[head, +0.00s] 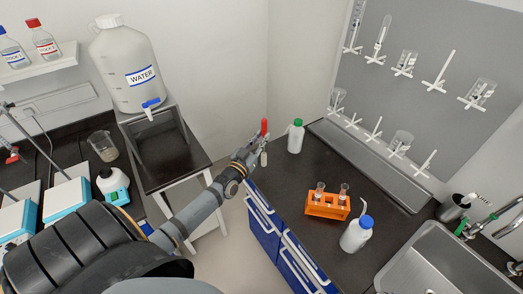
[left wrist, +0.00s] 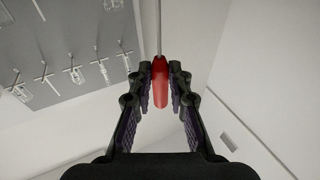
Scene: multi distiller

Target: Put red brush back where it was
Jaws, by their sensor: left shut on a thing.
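The red brush (head: 264,126) is in my left gripper (head: 257,146), in mid-air left of the white bottle with the green cap. Its red handle sticks up above the fingers in the head view, and a pale part shows just below them. In the left wrist view the fingers of my left gripper (left wrist: 160,78) close on the red handle (left wrist: 161,90), and a thin rod runs from it out of the top of the picture. A dark cup (head: 451,209) with a white-bristled brush in it stands by the sink. My right gripper is not in view.
The green-capped bottle (head: 295,137), an orange tube rack (head: 327,205) and a blue-capped bottle (head: 356,235) stand on the dark counter. A grey pegboard (head: 430,110) with glassware hangs behind. The sink (head: 435,270) is at the right. A water tank (head: 127,70) stands at the left.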

